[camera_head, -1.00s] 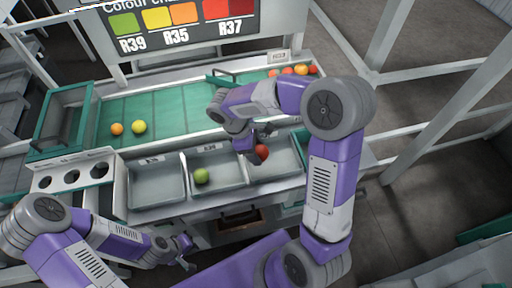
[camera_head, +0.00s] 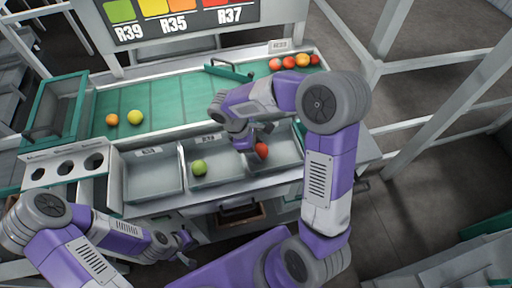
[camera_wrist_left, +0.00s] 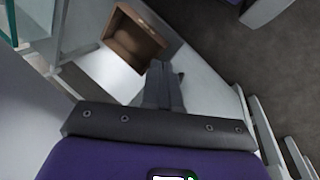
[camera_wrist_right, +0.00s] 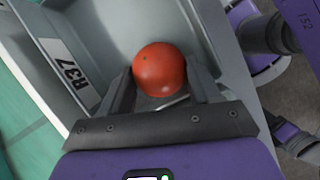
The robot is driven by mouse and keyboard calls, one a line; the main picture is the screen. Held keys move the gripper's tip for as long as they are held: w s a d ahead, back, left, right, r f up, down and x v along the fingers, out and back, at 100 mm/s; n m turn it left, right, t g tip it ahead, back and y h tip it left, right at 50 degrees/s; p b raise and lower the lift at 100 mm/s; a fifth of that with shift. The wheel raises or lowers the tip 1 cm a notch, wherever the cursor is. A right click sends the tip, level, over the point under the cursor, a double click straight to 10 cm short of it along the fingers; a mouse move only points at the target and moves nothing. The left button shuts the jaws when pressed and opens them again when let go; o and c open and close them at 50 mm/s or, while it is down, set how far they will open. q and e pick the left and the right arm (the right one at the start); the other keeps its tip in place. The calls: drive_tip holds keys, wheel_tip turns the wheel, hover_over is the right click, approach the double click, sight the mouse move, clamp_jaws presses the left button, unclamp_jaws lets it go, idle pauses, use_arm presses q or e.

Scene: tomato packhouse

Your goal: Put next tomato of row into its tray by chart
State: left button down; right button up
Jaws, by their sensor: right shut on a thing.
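My right gripper (camera_wrist_right: 160,88) is shut on a red tomato (camera_wrist_right: 159,69), low in the right tray (camera_head: 287,154). In the right wrist view this tray's label reads R37. I cannot tell whether the tomato touches the tray floor. The middle tray (camera_head: 226,176) holds a green tomato (camera_head: 199,167). The left tray (camera_head: 152,178) is empty. The colour chart (camera_head: 180,18) shows green over R39, yellow and orange over R35, red over R37. Several red and orange tomatoes (camera_head: 302,61) form a row at the belt's right end. My left gripper (camera_wrist_left: 165,85) is shut and empty, in front of the bench.
An orange tomato (camera_head: 112,119) and a yellow one (camera_head: 134,117) lie at the left of the green belt (camera_head: 170,98). A green-rimmed bin (camera_head: 78,112) stands at the left end. A white plate with round holes (camera_head: 66,167) is beside the left tray.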

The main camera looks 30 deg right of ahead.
drive_tip(key=shift+f+b, duration=0.4)
drive_tip(key=shift+f, duration=0.2)
idle(0.3)
drive_tip(key=o, duration=0.8)
drive_tip(key=shift+c, duration=1.4)
drive_tip(key=shift+r, duration=0.1)
wheel_tip(320, 180, up, 7)
drive_tip(key=p, duration=0.6)
